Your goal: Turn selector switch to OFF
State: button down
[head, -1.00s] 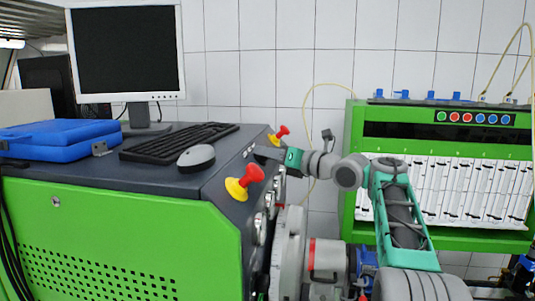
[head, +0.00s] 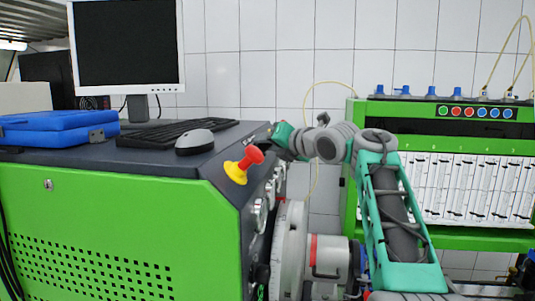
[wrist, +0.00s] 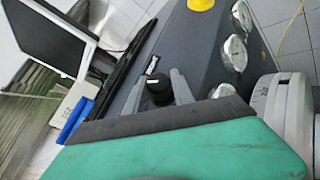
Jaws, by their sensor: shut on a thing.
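The selector switch (wrist: 157,88) is a black knob with a pale pointer line on the dark sloped panel of the green testbench, beside a small label (wrist: 152,65). My gripper (wrist: 159,84) has its two grey fingers on either side of the knob in the wrist view and is shut on it. In the head view my gripper (head: 272,138) is at the bench's right edge. There the switch is hidden, and the fingers are hard to make out.
A red and yellow emergency button (head: 244,165) sticks out near my gripper. Gauges (wrist: 233,52) line the panel beside the switch. A keyboard (head: 178,133), mouse (head: 195,142), monitor (head: 127,47) and blue case (head: 60,133) occupy the bench top. A green flow-tube rack (head: 450,235) stands at right.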

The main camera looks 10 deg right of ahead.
jog(key=m+h, duration=0.2)
jog(key=shift+a+r+m, duration=0.1)
jog(key=shift+r+m, duration=0.05)
jog(key=shift+m, duration=0.15)
jog(key=shift+m+g+h+p, duration=0.3)
jog(key=shift+m+g+h, duration=0.2)
jog(key=shift+m+h, duration=0.25)
jog(key=shift+m, duration=0.25)
jog(key=c, duration=1.1)
grip_release()
jog(key=shift+s, duration=0.1)
jog(key=b+v, duration=0.1)
jog(key=v, duration=0.6)
jog(key=shift+s+r+b, duration=0.1)
jog(key=shift+s+b, duration=0.15)
jog(key=shift+b, duration=0.15)
